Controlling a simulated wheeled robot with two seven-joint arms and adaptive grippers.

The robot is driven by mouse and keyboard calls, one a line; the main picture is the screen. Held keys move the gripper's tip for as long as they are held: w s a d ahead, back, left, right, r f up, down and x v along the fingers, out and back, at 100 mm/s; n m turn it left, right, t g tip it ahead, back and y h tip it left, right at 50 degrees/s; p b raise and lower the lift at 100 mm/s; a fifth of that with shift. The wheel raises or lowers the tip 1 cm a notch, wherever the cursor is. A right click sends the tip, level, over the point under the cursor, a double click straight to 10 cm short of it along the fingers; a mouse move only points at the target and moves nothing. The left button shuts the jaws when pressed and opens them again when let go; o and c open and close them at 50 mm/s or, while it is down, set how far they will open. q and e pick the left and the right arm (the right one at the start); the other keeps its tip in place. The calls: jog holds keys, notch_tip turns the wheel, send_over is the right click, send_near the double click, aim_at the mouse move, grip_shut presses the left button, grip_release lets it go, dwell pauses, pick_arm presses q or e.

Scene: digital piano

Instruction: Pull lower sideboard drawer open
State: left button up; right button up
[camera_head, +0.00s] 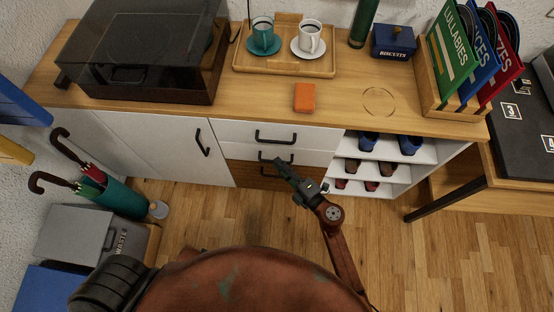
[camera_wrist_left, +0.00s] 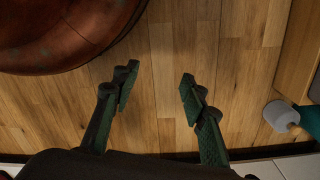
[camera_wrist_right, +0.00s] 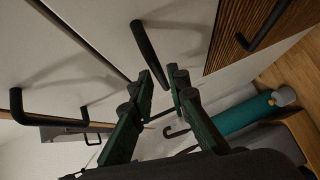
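The sideboard's drawer column shows a white top drawer (camera_head: 300,132), a white middle drawer (camera_head: 315,157) and a brown wood-fronted bottom drawer (camera_head: 245,170), each with a black bar handle. The bottom drawer's handle (camera_wrist_right: 262,28) is at the upper right in the right wrist view, clear of my fingers. My right gripper (camera_head: 281,164) is open and empty in front of the drawers. In its wrist view the middle drawer's handle (camera_wrist_right: 147,48) ends near the fingertips; contact is unclear. My left gripper (camera_wrist_left: 157,80) is open and empty above the floor, out of the head view.
A white door (camera_head: 165,145) with a handle is left of the drawers, open shoe shelves (camera_head: 395,180) right. An umbrella stand (camera_head: 118,198) and grey bin (camera_head: 75,235) stand at left. A tray (camera_head: 290,65) and orange box (camera_head: 304,97) sit on top. Floor before the drawers is clear.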

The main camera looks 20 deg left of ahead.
pick_arm(q)
jog(key=shift+w+d+r+b, duration=0.2)
jog(key=shift+r, duration=0.55)
jog(key=shift+w+d+r+b, duration=0.15)
jog(key=shift+w+r, duration=0.05)
jog(key=shift+r, duration=0.5)
pick_arm(e)
jog(key=shift+x, duration=1.4)
jog(key=shift+c, duration=0.7)
grip_shut()
